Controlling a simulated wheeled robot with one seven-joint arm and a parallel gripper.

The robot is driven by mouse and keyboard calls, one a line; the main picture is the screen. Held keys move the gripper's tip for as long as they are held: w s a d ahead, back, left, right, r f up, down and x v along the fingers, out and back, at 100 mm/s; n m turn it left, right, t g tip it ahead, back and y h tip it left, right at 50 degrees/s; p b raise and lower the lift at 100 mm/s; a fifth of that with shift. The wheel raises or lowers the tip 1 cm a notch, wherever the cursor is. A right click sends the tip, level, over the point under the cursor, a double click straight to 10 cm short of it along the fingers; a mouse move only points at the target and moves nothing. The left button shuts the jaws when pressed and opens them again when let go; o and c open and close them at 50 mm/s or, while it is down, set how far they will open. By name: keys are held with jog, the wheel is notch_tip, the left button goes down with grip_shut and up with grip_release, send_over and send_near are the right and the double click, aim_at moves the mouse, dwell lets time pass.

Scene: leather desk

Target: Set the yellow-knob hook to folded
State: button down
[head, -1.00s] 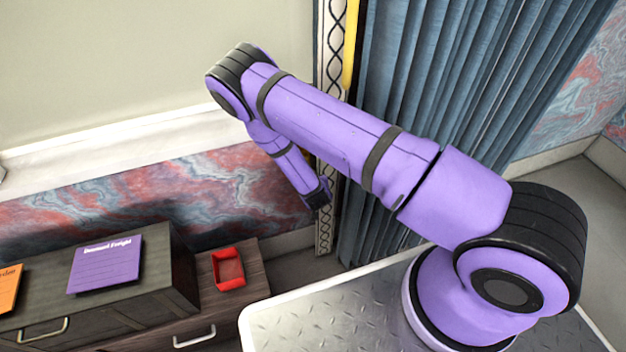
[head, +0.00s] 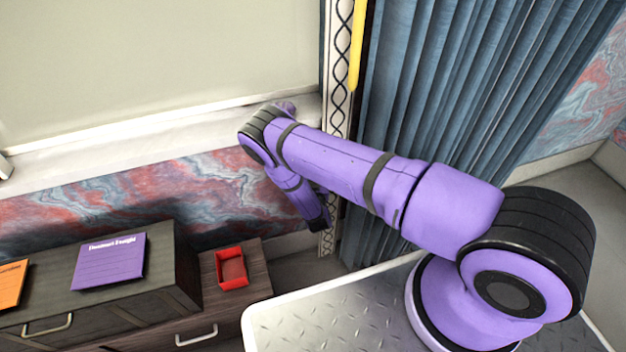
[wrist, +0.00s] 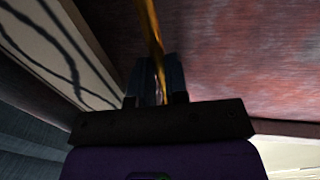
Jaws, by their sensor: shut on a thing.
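In the wrist view my gripper (wrist: 158,85) is shut on a narrow yellow-orange bar (wrist: 150,28). The bar runs from between the dark fingers to the top edge of the picture. I cannot tell whether this bar is the yellow-knob hook; no separate knob or hook shape can be made out. In the head view the fingers are hidden beyond the end of my purple arm, which points down in front of the patterned post. A yellow strip (head: 357,45) stands upright between the post and the curtain, high above the arm's end.
The patterned post (head: 340,70) and blue curtain (head: 450,90) stand behind my arm. The window sill (head: 100,165) is at left. Below are a dark drawer unit (head: 185,270) with a purple note (head: 110,260) and a red tray (head: 231,268) beside it. A marbled wall is close to my gripper.

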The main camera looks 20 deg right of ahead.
dwell(0.4)
jog(key=c, duration=1.1)
grip_release()
jog(key=shift+w+f, duration=0.1)
